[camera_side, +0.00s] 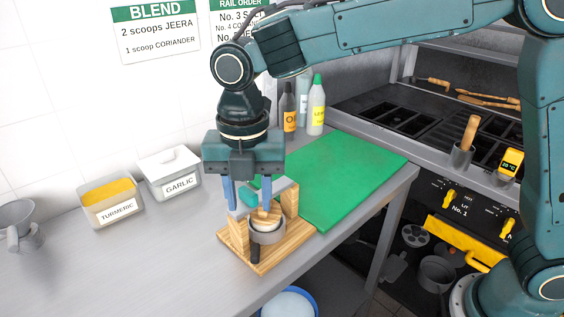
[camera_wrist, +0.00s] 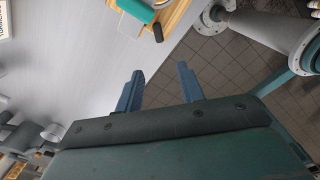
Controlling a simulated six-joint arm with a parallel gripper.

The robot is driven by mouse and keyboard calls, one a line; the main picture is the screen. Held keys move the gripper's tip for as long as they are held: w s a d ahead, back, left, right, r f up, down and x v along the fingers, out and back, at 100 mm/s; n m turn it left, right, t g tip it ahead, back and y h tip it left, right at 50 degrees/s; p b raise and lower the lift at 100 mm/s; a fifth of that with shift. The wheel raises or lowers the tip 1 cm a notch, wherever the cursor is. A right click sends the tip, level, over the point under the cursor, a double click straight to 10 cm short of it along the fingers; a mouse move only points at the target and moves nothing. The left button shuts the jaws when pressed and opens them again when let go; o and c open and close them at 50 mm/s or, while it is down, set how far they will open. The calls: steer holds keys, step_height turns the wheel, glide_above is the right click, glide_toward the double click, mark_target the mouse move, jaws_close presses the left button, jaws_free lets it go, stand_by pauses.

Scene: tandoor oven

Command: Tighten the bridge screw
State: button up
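A wooden stand (camera_side: 264,262) with two upright posts sits at the table's front edge. It carries a round metal cup (camera_side: 267,236) with a wooden top (camera_side: 265,217) and a black handle (camera_side: 255,250) pointing down. I cannot single out the bridge screw on it. My gripper (camera_side: 248,196) points down, its two blue fingers apart with nothing visible gripped. In the side view its tips overlap the stand's top. In the wrist view my gripper (camera_wrist: 160,68) is open and empty, and part of the stand (camera_wrist: 178,16) shows beyond the fingertips.
A teal block (camera_side: 249,197) shows between the fingers by a grey plate. A green board (camera_side: 345,175) lies to the right. Turmeric (camera_side: 110,205) and garlic (camera_side: 170,172) tubs stand left, bottles (camera_side: 316,108) behind.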

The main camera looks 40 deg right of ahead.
mark_target(255, 253)
steer(key=shift+a+f, duration=0.1)
steer(key=shift+s+a+f+t+h, duration=0.2)
steer(key=shift+s+a+t+h, duration=0.6)
steer(key=shift+s, duration=0.1)
steer(key=shift+s+a+f+t+h, duration=0.2)
steer(key=shift+s+a+t+h, duration=0.5)
steer(key=shift+s+t, duration=0.15)
steer(key=shift+f, duration=0.1)
steer(key=x, duration=1.3)
steer(key=shift+w+d+f, duration=0.1)
steer(key=shift+d+f, duration=0.05)
steer(key=shift+f, duration=0.15)
jaws_close()
